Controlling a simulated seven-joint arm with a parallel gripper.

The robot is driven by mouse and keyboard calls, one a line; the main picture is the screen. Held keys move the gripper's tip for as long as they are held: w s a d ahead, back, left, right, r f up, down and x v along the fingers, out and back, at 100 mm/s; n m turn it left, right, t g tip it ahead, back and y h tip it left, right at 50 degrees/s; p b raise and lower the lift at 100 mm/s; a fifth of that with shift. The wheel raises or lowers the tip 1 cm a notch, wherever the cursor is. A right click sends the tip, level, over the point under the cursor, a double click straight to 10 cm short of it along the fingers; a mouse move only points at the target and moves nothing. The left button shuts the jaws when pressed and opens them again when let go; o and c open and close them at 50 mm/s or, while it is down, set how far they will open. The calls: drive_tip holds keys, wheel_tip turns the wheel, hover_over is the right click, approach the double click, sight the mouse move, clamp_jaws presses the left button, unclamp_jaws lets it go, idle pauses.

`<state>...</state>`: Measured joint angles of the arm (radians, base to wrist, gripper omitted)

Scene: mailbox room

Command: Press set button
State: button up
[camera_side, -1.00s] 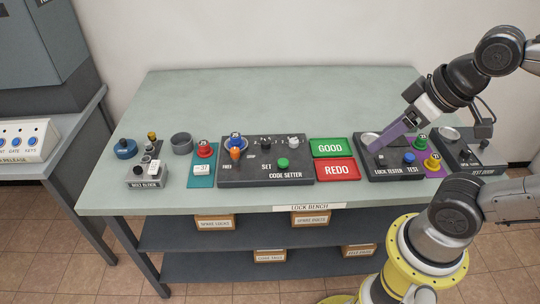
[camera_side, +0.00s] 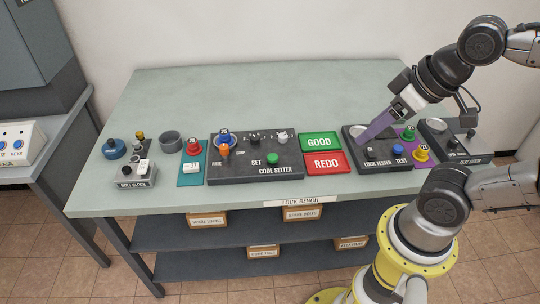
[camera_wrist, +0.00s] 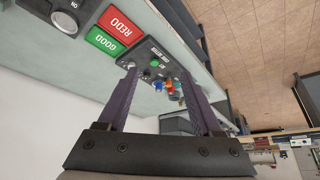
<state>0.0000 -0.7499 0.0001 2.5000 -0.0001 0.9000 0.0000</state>
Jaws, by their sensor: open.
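The code setter (camera_side: 228,172) is a dark box near the bench's front middle, with the word SET on top. A green button (camera_side: 282,161) sits on its right part, right of that word. An orange knob (camera_side: 223,150), a blue piece (camera_side: 222,137) and a white knob (camera_side: 282,138) are also on it. My gripper (camera_side: 362,136), with purple fingers, is over the lock tester, well right of the green button. In the wrist view my gripper (camera_wrist: 160,73) is open with nothing between its fingers. The code setter and its green button (camera_wrist: 155,62) show beyond them.
The green GOOD pad (camera_side: 320,141) and red REDO pad (camera_side: 325,163) lie between the code setter and the lock tester (camera_side: 372,166). A red piece (camera_side: 193,146) stands on a teal mat left of the setter. The back of the bench (camera_side: 250,95) is clear.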

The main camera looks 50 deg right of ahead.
drive_tip(key=shift+c, duration=0.2)
clamp_jaws()
idle(0.3)
idle(1.4)
